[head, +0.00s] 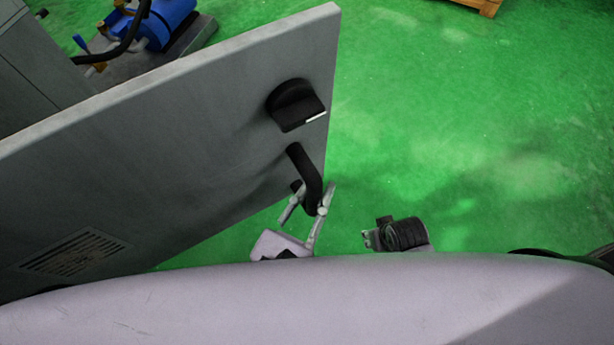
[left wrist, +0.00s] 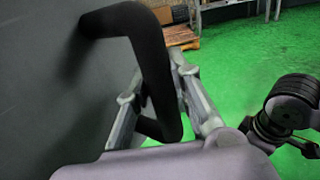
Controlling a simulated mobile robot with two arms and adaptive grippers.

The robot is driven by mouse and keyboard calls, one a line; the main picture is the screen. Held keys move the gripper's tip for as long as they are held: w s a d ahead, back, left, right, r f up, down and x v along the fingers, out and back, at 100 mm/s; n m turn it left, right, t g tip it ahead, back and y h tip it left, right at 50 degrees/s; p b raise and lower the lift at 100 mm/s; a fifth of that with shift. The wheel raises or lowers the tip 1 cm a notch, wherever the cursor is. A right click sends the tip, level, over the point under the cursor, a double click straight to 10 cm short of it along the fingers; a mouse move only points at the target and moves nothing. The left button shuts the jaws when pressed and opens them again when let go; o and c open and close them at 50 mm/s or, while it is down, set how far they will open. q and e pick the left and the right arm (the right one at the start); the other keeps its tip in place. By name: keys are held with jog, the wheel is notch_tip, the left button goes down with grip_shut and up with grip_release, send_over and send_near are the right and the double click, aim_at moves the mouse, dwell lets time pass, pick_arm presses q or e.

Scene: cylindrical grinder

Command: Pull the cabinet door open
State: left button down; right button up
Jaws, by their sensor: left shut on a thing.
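The grey cabinet door (head: 200,130) fills the left half of the head view and stands swung out, with green floor past its free edge. Its black handle (head: 304,170) is a bent bar near that edge, also large in the left wrist view (left wrist: 150,65). My left gripper (head: 314,193) has its fingers on both sides of the handle's lower part and is shut on it. My right gripper (head: 375,238) is to the right of the handle, apart from the door. Its fingers are too small and unclear to read.
A black knob-like fitting (head: 297,104) sits on the door above the handle, and a vent (head: 76,252) is low on it. Blue machinery (head: 165,22) stands behind the door. A wooden pallet (head: 478,6) lies far off. Green floor (head: 480,130) on the right is clear.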

pick_arm(q)
jog(key=shift+s+d, duration=0.1)
jog(key=shift+s, duration=0.25)
pick_arm(e)
jog(key=shift+r, duration=0.35)
pick_arm(q)
jog(key=c, duration=1.4)
grip_release()
jog(key=shift+s, duration=0.1)
jog(key=shift+s+a, duration=0.2)
jog(key=v, duration=0.7)
jog(key=shift+s+a+r, duration=0.1)
jog(key=shift+s+r, duration=0.05)
